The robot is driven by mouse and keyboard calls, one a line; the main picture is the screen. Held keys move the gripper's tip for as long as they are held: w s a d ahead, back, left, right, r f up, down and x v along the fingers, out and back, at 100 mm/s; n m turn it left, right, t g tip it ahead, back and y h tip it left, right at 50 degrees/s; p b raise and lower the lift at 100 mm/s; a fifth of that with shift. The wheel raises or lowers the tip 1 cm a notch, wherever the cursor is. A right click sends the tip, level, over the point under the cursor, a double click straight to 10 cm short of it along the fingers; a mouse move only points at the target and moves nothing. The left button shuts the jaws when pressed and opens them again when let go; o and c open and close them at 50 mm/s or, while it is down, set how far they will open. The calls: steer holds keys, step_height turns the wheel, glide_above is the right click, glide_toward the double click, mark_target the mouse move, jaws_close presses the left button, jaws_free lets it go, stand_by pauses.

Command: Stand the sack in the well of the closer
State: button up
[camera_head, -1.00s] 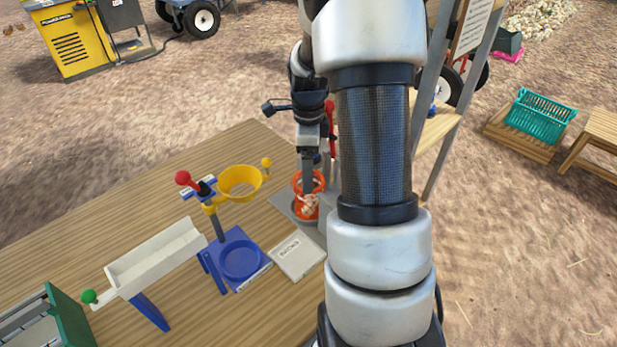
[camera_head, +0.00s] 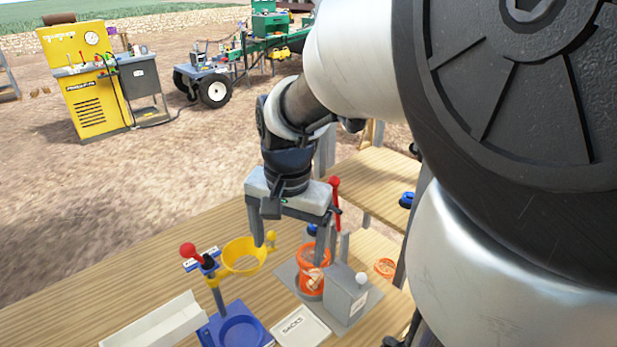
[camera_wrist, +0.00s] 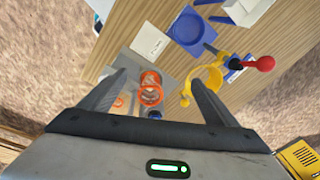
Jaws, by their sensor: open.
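The orange mesh sack (camera_head: 311,283) stands roughly upright at the grey closer (camera_head: 346,298), beside its box with a white knob. Pale contents show through the mesh. The depth of its seating in the well is hidden. In the wrist view the sack's orange rim (camera_wrist: 150,97) shows from above between the fingers. My gripper (camera_head: 289,252) is open above the sack, fingers spread wide. In the head view one finger hangs near the yellow ring and the other overlaps the sack's upper edge; I cannot tell whether it touches. My gripper also shows in the wrist view (camera_wrist: 158,78).
A yellow ring holder (camera_head: 243,268) and a blue stand (camera_head: 235,333) are left of the closer. A white tray labelled SACKS (camera_head: 301,328) lies in front. A red lever (camera_head: 335,185) rises behind the sack. Another orange ring (camera_head: 385,267) lies to the right.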

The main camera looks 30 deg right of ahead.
steer(key=s+a+r+n+t, duration=0.4)
steer(key=s+r+n, duration=0.4)
steer(key=n, duration=0.1)
steer(key=shift+a, duration=0.35)
